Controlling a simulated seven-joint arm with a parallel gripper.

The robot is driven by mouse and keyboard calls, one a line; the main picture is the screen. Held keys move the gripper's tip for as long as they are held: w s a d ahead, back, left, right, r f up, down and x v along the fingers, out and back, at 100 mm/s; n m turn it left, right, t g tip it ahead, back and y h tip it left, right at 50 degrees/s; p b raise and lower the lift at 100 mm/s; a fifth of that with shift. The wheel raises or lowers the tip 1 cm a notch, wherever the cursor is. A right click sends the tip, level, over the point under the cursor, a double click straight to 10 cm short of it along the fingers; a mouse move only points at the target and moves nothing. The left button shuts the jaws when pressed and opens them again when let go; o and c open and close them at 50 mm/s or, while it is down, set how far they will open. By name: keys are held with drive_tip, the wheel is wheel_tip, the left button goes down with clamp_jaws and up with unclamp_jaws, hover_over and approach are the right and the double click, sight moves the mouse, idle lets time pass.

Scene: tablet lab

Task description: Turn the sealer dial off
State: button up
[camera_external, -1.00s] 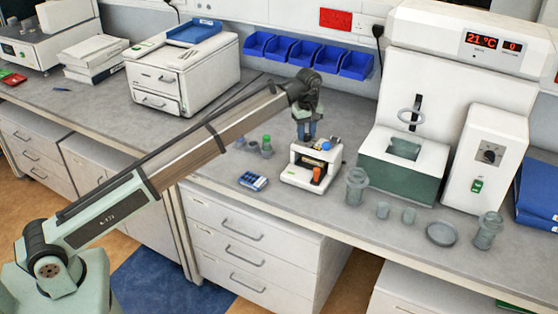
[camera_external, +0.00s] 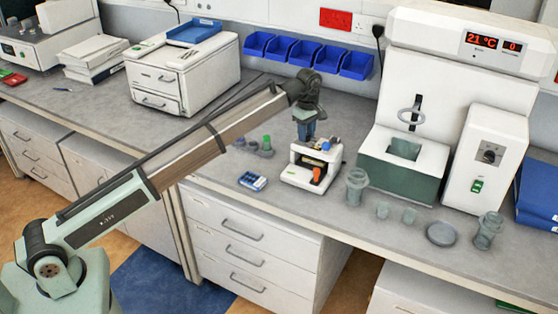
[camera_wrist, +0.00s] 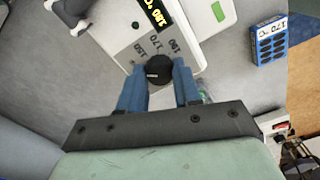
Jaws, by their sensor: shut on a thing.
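The sealer (camera_external: 300,178) is a small white machine with an orange part on its front and a blue part on top. In the wrist view, its white panel (camera_wrist: 122,38) carries a round black dial (camera_wrist: 158,70) with printed numbers around it and a lit yellow display (camera_wrist: 154,12) above. My gripper (camera_external: 305,138) points down at the sealer top. In the wrist view, its blue fingers stand on either side of the dial, shut on it. The fingers hide part of the dial's edge, and I cannot tell its exact setting.
A blue blister card (camera_external: 252,181) lies left of the sealer, and a green-capped bottle (camera_external: 266,143) stands behind it. A clear jar (camera_external: 355,187) and small cups stand to the right, before a large white machine (camera_external: 455,60). Blue bins (camera_external: 305,52) line the wall.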

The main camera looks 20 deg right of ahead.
drive_tip(key=o, duration=1.1)
drive_tip(key=shift+c, duration=0.2)
wheel_tip(320, 180, up, 14)
drive_tip(key=shift+f, duration=0.1)
